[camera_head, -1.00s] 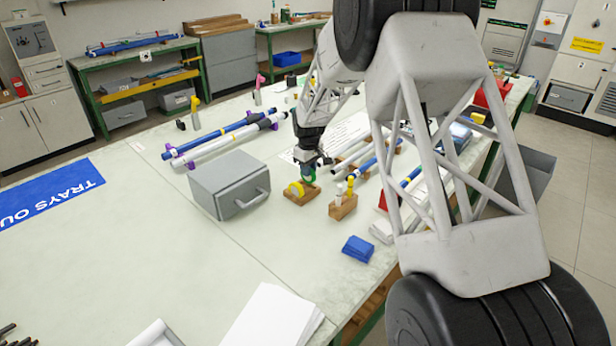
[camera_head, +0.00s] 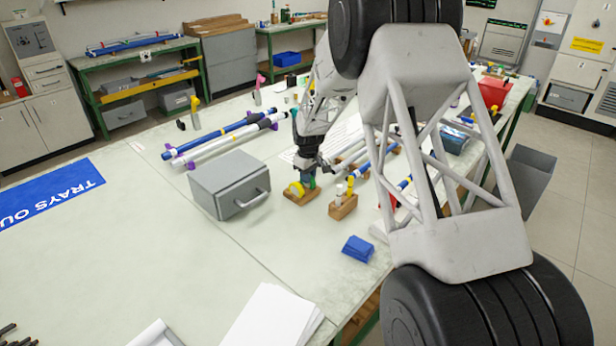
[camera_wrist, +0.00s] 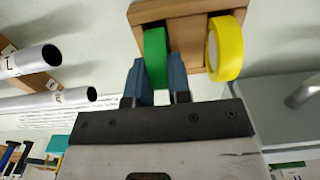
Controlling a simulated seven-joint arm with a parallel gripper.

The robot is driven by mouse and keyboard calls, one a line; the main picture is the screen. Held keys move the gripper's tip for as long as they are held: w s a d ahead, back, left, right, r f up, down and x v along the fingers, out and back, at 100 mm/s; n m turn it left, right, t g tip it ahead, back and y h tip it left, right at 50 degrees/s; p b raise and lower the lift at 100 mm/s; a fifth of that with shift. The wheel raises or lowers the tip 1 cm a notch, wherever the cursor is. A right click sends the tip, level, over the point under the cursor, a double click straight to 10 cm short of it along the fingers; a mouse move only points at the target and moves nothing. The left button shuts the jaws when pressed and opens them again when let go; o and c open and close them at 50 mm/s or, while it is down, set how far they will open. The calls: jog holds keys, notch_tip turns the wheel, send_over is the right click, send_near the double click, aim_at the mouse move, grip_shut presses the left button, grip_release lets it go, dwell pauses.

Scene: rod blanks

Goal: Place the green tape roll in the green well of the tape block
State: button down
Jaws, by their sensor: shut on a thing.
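The green tape roll (camera_wrist: 156,57) is between the two fingers of my gripper (camera_wrist: 157,80), which is shut on it. In the wrist view the roll stands on edge and overlaps the wooden tape block (camera_wrist: 186,18). Whether it rests on the bottom of its well is hidden. A yellow tape roll (camera_wrist: 229,48) stands at the block's other end. In the head view my gripper (camera_head: 308,178) is low over the tape block (camera_head: 303,197), with the yellow roll (camera_head: 296,188) to its left. The green roll is mostly hidden there by the fingers.
A grey drawer box (camera_head: 228,184) stands close to the left of the block. A small wooden holder (camera_head: 343,206) with upright pieces stands at its right. Rods (camera_head: 225,138) lie behind.

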jog(key=shift+f, duration=0.1)
jog(key=c, duration=1.1)
grip_release()
jog(key=shift+o, duration=0.2)
notch_tip(320, 180, up, 12)
jog(key=shift+r, duration=0.2)
dwell(0.4)
